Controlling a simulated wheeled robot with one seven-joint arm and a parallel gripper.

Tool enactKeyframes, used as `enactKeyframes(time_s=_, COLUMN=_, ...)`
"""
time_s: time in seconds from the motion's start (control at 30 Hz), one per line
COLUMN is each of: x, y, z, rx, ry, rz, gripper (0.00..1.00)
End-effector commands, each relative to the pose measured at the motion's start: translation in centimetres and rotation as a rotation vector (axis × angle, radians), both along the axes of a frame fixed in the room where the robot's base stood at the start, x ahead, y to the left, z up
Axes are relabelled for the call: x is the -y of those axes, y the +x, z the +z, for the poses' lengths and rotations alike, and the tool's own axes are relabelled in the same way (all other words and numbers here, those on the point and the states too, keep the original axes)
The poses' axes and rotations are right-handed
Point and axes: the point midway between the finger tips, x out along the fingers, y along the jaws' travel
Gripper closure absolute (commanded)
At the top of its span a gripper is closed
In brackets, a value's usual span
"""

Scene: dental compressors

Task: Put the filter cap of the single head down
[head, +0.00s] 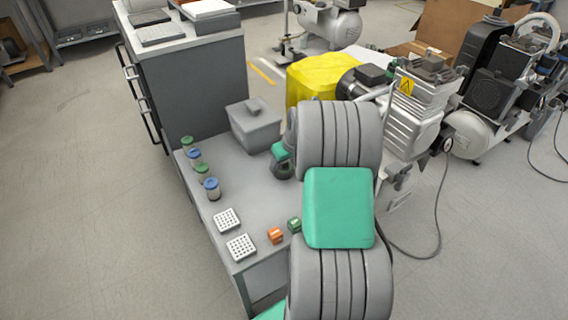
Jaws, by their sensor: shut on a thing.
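My gripper (283,169) is a small dark shape at the left of my grey and green arm, over the right part of the grey bench top (229,183). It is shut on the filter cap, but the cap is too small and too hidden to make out. My arm also hides the bench's right edge. A silver compressor with a yellow warning sign (407,86) stands right of the bench. I cannot tell whether it is the single head.
A lidded grey box (254,127) stands at the back of the bench. Several jars (211,188) line its left edge. Two white perforated blocks (227,219), an orange piece (275,235) and a green piece (294,225) lie nearer. The bench middle is clear. A cable (437,220) lies right.

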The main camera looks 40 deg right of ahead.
Motion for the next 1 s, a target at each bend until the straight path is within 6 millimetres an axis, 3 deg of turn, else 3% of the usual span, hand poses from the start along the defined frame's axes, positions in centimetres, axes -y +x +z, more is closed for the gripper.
enactKeyframes(time_s=0.07, x=0.0, y=0.0, z=-0.4, rx=-0.001, ry=0.001, rz=0.0, gripper=0.77)
enactKeyframes(time_s=0.1, x=0.0, y=0.0, z=-0.4, rx=-0.001, ry=0.0, rz=0.0, gripper=0.37)
enactKeyframes(time_s=0.33, x=0.0, y=0.0, z=-0.3, rx=-0.001, ry=0.001, rz=0.0, gripper=0.18)
enactKeyframes(time_s=0.67, x=0.0, y=0.0, z=0.4, rx=0.0, ry=0.0, rz=0.0, gripper=0.17)
enactKeyframes(time_s=1.0, x=-0.1, y=-3.0, z=7.9, rx=0.002, ry=-0.002, rz=-0.002, gripper=0.17)
